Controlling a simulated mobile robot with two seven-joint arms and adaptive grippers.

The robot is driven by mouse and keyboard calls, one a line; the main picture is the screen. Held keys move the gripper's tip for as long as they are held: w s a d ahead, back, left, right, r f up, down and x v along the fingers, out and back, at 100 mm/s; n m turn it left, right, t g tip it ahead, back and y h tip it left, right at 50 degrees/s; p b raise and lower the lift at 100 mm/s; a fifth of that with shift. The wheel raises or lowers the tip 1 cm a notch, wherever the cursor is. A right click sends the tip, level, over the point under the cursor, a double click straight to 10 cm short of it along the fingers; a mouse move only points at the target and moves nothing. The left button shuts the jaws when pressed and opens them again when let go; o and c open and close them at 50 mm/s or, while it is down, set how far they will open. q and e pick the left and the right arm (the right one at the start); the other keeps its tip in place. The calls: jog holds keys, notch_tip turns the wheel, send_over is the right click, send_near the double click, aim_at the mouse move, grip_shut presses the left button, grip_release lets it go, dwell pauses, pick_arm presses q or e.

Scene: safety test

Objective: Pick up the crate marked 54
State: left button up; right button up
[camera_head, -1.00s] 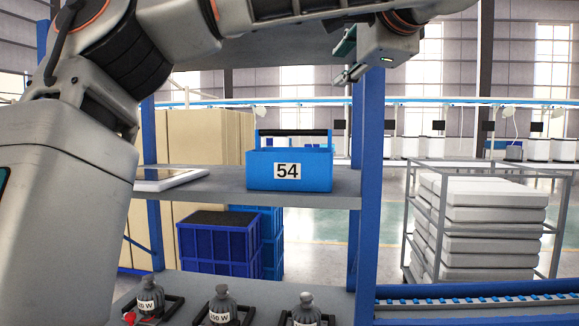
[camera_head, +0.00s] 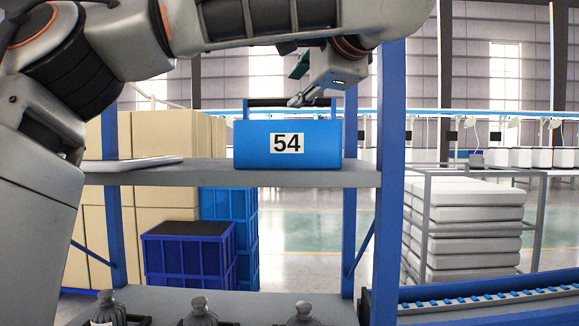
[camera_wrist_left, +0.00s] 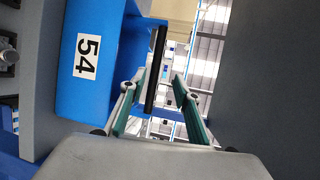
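The blue crate marked 54 (camera_head: 260,145) stands upright on the grey shelf (camera_head: 210,176), its label facing me. Its black handle bar (camera_head: 270,102) runs across the top. My left gripper (camera_head: 297,82) is open just above the crate's right half, close to the handle. In the left wrist view the crate (camera_wrist_left: 95,85) lies at the left, and the handle bar (camera_wrist_left: 154,75) shows between the two spread fingers (camera_wrist_left: 158,85). I cannot tell whether a finger touches the bar. My right gripper is not in view.
A flat white object (camera_head: 130,163) lies on the shelf left of the crate. A blue shelf post (camera_head: 389,170) rises to the right. Dark bottles (camera_head: 198,312) stand on the lower level. A conveyor (camera_head: 480,303) and a rack of white slabs (camera_head: 470,220) are at the right.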

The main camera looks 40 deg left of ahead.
aim_at(283, 101)
pick_arm(q)
jog(key=shift+w+a+f, duration=0.25)
jog(key=shift+a, duration=0.3)
jog(key=shift+w+a+f, duration=0.25)
jog(key=shift+a, duration=0.3)
jog(key=shift+p+x, duration=0.65)
jog(key=shift+x, duration=2.25)
jog(key=shift+s+f, duration=0.1)
jog(key=shift+s, duration=0.05)
grip_shut()
